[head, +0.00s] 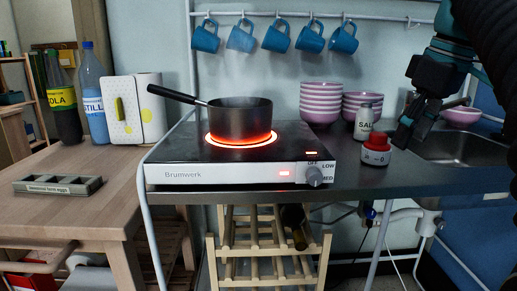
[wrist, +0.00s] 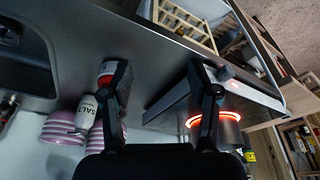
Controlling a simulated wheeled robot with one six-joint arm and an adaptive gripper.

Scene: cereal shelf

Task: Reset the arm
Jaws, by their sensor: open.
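My gripper (head: 408,128) hangs at the right of the head view, pointing down above the counter near the sink. It is empty, and its two fingers stand wide apart in the wrist view (wrist: 160,75). I cannot tell whether a finger touches either. The hot plate (head: 200,173) is further left, with a dark saucepan (head: 240,120) on its glowing red ring.
Pink-striped bowls (head: 321,102) are stacked behind the hot plate, and blue mugs (head: 275,38) hang above. The sink (head: 470,147) lies at the right.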

